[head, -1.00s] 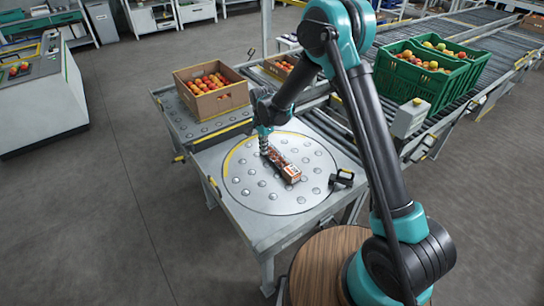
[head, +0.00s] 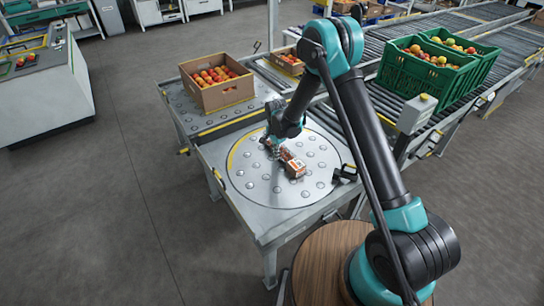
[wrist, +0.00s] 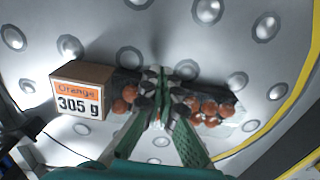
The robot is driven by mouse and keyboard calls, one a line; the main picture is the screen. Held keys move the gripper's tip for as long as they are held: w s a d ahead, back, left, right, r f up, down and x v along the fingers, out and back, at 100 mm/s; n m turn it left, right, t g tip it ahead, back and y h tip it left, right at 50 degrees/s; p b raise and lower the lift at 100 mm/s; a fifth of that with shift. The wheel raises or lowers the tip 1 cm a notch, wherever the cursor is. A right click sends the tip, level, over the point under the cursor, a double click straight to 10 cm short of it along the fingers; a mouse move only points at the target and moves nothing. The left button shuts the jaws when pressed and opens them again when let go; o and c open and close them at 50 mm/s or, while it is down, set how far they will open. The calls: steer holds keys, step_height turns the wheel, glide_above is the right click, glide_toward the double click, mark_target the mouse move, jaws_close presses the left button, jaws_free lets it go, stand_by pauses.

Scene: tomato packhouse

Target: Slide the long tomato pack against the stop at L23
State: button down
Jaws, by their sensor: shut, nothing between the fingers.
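The long tomato pack (head: 293,163) lies on the round steel plate with ball studs (head: 255,190). In the wrist view its boxed end (wrist: 80,92) reads "Orange 305 g", and red tomatoes (wrist: 208,110) show under clear film at the other end. My gripper (head: 273,148) is at the pack's far-left part in the head view. In the wrist view my gripper (wrist: 160,90) is shut, its fingers together over the pack's middle and hiding it. I cannot tell whether they touch it. No L23 mark is readable, so I cannot tell which part is the stop.
A cardboard crate of tomatoes (head: 203,100) stands on the table behind the plate. A small black device (head: 345,173) sits at the plate's right edge. Green crates (head: 413,82) stand on the roller conveyor (head: 385,105). The plate's front and left are clear.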

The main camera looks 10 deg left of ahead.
steer(key=shift+d, duration=0.1)
steer(key=w+d, duration=0.6)
steer(key=w, duration=0.1)
steer(key=w+d, duration=0.7)
steer(key=w, duration=0.1)
steer(key=w+d, duration=0.7)
steer(key=shift+w+d, duration=0.1)
steer(key=shift+w, duration=0.3)
steer(key=shift+r, duration=0.1)
